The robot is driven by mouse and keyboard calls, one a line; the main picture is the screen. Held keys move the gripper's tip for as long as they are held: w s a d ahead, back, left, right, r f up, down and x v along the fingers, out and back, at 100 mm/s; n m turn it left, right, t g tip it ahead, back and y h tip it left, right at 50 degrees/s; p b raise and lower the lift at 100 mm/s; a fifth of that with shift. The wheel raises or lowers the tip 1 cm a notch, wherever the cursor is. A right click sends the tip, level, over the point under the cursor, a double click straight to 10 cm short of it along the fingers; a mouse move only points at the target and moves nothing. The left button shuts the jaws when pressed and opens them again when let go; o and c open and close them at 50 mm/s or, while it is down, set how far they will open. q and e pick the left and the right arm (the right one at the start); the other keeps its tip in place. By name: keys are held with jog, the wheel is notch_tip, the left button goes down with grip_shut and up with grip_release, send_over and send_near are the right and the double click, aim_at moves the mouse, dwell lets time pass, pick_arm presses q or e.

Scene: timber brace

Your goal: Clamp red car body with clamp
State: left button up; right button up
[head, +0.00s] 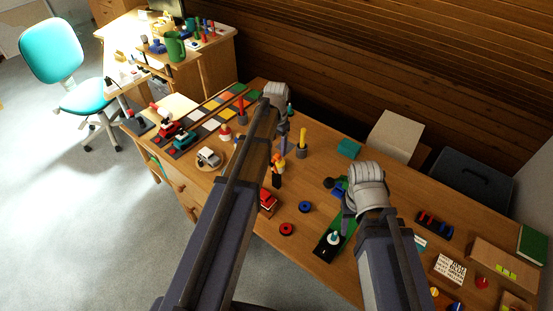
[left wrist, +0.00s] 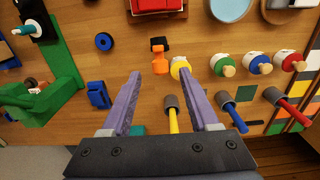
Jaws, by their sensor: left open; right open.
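The red car body (head: 268,203) lies on the table in the head view, partly hidden by my left arm. It shows at the top edge of the left wrist view (left wrist: 155,5), cut off. The orange and black clamp (head: 278,168) is on the table a little behind it; it also shows in the left wrist view (left wrist: 158,57). My left gripper (head: 284,142) is open and empty. In the left wrist view its purple fingers (left wrist: 172,75) point towards the clamp, which is not between them. My right gripper (head: 342,195) is open, low over the right part of the table.
A yellow-handled tool (head: 302,142) stands behind the clamp. A blue ring (head: 305,207) and a red ring (head: 287,229) lie in front. Other cars (head: 169,129) stand at the left.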

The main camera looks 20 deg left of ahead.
aim_at(276, 156)
pick_arm(q)
notch_tip(276, 156, down, 5)
jog(key=b, duration=0.3)
jog(key=shift+r+b, duration=0.2)
jog(key=shift+b, duration=0.1)
grip_shut()
dwell(1.1)
